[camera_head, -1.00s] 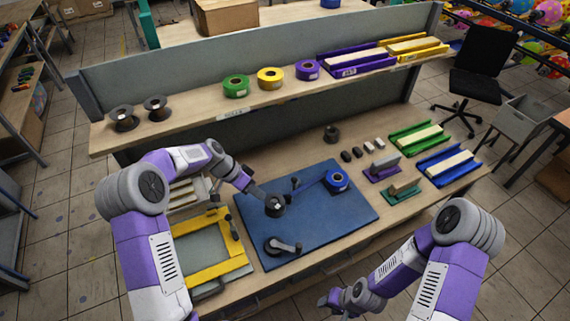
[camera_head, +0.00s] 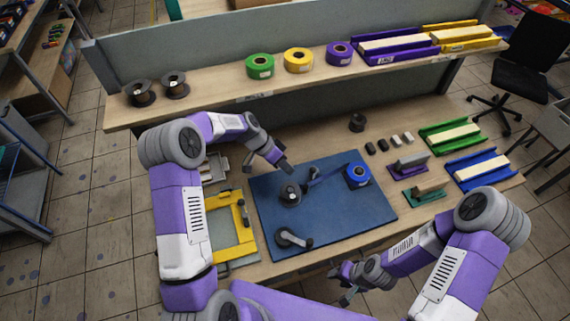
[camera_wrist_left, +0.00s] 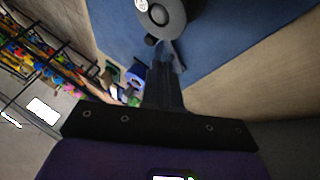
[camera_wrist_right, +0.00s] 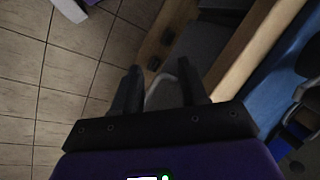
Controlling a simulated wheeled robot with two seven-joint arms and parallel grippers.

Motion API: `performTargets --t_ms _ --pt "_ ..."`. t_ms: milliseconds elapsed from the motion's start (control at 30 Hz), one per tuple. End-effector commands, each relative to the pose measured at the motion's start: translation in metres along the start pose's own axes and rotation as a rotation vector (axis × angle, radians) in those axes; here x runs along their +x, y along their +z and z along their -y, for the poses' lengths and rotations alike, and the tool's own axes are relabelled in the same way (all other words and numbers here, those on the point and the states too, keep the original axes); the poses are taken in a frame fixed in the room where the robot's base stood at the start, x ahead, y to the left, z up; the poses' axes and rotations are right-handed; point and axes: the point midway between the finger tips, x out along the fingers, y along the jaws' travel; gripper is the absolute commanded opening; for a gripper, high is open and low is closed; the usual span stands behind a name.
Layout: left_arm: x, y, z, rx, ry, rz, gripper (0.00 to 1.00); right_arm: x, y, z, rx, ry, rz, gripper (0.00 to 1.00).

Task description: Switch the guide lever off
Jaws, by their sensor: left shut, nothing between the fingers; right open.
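The blue board (camera_head: 330,222) lies on the bench. I cannot tell for sure which is the guide lever. My left gripper (camera_head: 287,170) is shut and empty just behind the round part. In the left wrist view its fingertips (camera_wrist_left: 163,62) are close to the round part (camera_wrist_left: 160,14) and a small black knob (camera_wrist_left: 151,40); contact is unclear. My right gripper (camera_head: 345,287) is open and empty before the bench's front edge.
A blue tape roll (camera_head: 357,175) sits on the board's right side. A yellow frame (camera_head: 232,228) lies left of the board. Green (camera_head: 450,136) and blue (camera_head: 479,168) trays are at the right. A shelf with tape rolls (camera_head: 298,60) runs behind.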

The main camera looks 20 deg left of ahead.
Motion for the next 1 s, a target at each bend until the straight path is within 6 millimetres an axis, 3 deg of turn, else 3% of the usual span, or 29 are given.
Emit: performTargets --t_ms 200,400,1000 --pt "0.04 0.0 -0.001 0.0 0.003 0.002 0.0 -0.006 0.0 0.002 0.0 0.0 0.0 0.43" --pt "0.06 0.0 -0.001 0.001 0.002 0.0 0.0 -0.008 0.0 0.003 0.0 0.0 0.0 0.43" --pt "0.066 0.0 -0.003 -0.021 -0.011 -0.012 0.0 -0.003 0.0 0.001 0.0 0.0 0.0 0.43"
